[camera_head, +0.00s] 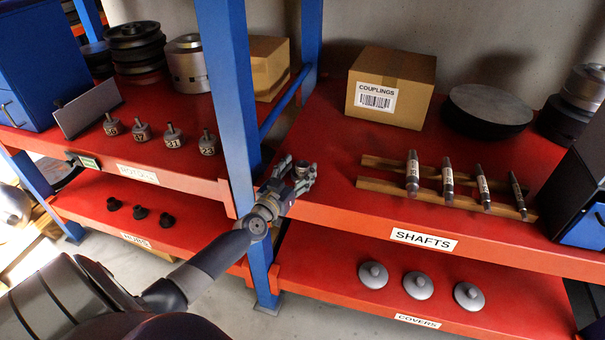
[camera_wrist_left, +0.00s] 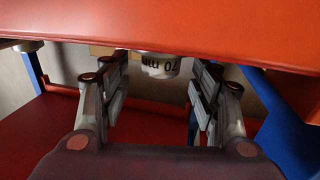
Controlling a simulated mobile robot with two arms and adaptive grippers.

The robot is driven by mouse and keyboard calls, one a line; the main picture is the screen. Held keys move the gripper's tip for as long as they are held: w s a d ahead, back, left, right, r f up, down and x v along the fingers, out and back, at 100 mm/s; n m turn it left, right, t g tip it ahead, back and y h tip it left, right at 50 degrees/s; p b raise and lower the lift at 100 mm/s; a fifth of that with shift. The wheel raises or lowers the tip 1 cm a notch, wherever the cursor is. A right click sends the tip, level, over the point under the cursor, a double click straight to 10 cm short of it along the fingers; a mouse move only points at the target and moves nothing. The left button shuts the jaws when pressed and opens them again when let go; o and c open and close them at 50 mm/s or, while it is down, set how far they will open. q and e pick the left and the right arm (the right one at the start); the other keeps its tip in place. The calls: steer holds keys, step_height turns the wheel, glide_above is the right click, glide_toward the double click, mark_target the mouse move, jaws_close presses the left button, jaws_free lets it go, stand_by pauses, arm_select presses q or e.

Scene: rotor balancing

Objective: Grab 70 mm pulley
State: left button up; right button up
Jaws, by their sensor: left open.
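A small, pale cylindrical pulley (camera_head: 302,167) is at the front left of the red shafts shelf, beside the blue upright. In the left wrist view the pulley (camera_wrist_left: 160,64) shows a dark "70 mm" marking that looks upside down. My left gripper (camera_head: 297,174) reaches up to it from the lower left. In the left wrist view the left gripper (camera_wrist_left: 160,75) is open, with one finger on each side of the pulley. Gaps show between the fingers and the pulley there. The pulley's lower part is partly hidden by the gripper in the head view. My right gripper is not in view.
Several shafts (camera_head: 448,181) lie on wooden rails (camera_head: 380,186) to the right. A couplings box (camera_head: 390,87) stands behind. Several tagged parts (camera_head: 173,136) stand on the left shelf. Round covers (camera_head: 418,286) lie below.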

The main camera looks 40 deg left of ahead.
mark_target(303, 164)
arm_select(q)
steer(key=shift+w+a+f, duration=0.1)
steer(key=shift+w, duration=0.7)
steer(key=shift+w+a+f, duration=0.1)
steer(key=shift+w, duration=0.65)
steer(key=shift+r, duration=0.1)
steer(key=shift+s, duration=0.1)
steer(key=c, duration=1.3)
jaws_close()
steer(key=shift+r, duration=0.2)
